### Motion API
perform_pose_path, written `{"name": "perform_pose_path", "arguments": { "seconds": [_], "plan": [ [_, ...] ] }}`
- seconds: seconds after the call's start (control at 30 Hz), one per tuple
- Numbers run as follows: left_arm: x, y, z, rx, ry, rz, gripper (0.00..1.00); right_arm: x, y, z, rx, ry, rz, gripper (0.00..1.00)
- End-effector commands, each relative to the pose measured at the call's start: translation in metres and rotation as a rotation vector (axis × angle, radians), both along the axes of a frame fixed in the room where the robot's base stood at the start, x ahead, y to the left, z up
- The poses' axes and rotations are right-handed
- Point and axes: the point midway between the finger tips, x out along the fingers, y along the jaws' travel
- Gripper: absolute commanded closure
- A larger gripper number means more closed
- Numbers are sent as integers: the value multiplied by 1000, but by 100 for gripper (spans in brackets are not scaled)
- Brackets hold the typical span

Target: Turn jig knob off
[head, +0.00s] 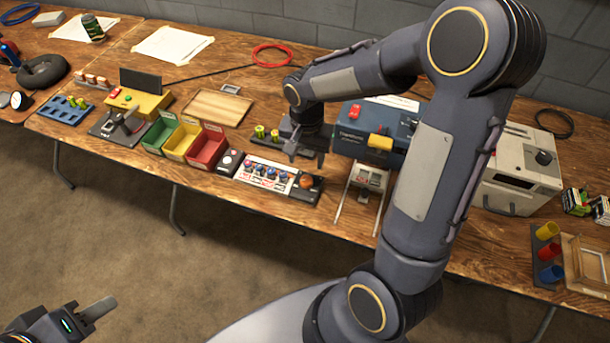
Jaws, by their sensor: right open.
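My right gripper (306,159) is open and points down over the workbench. Nothing shows between its fingers. Just below it in the picture is a black and white control panel (266,178) with several small blue-topped controls and a larger orange-brown knob (306,182) at its right end. The fingertips look close above the panel's back edge; contact cannot be told. A black knob (543,157) also sits on a white box (515,185) to the right. Which knob is the jig's is not clear, nor are their settings. My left gripper (98,309) is low at the bottom left, off the bench and partly cut off.
A blue device (375,130) with red and yellow parts stands right of the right gripper, partly behind my arm. Green, yellow and red bins (208,148) and green cylinders (260,131) are to its left. Coloured cups (548,250) stand at the far right.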

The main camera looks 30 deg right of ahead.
Motion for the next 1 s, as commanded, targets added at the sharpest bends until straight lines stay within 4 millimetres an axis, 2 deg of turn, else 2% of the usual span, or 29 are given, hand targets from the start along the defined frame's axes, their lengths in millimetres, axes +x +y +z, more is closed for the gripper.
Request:
{"name": "perform_pose_path", "arguments": {
  "seconds": [0.4,0.53,0.9,1.0],
  "plan": [
    [0,0,-3,0,0,0,64,1,0,-60,-6,12,-9,48],
    [0,0,-3,0,0,0,64,2,0,-75,-6,10,-9,48],
    [0,0,-3,0,0,0,64,2,0,-81,-6,7,-9,48],
    [0,0,-3,0,0,0,64,2,0,-81,-6,7,-9,60]
  ]
}}
